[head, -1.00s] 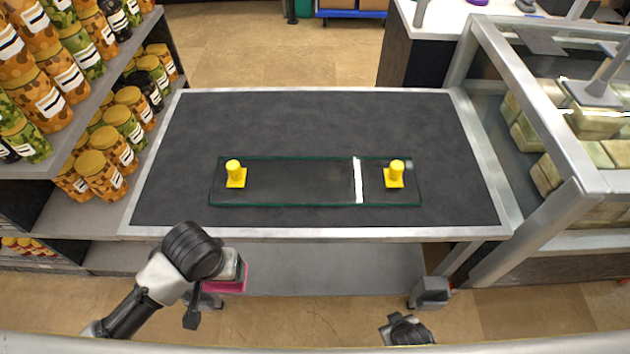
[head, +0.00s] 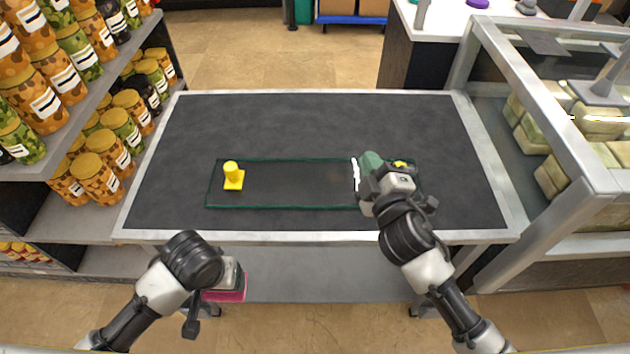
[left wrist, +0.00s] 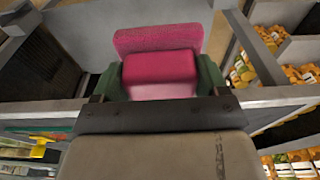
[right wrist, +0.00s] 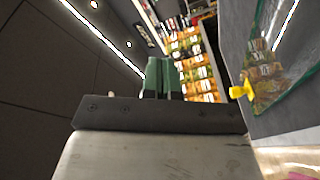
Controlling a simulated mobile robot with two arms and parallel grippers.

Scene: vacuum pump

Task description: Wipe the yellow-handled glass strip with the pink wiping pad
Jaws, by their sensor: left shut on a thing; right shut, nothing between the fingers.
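The clear glass strip (head: 290,184) with green edges lies on the dark table top. A yellow handle (head: 232,177) stands near its left end. The other yellow handle (head: 400,164) is mostly hidden behind my right gripper. A white line (head: 355,172) crosses the strip near its right end. My right gripper (head: 370,163) is shut and empty over the strip's right part, beside the right handle; whether it touches cannot be told. My left gripper (left wrist: 160,80) is shut on the pink wiping pad (left wrist: 160,55), in front of the table's near edge. The pad also shows in the head view (head: 224,295).
The table (head: 250,120) has a light metal rim and is clear around the strip. Shelves of patterned jars (head: 120,125) stand at the left. A glass-walled case (head: 560,150) with pale blocks stands close at the right.

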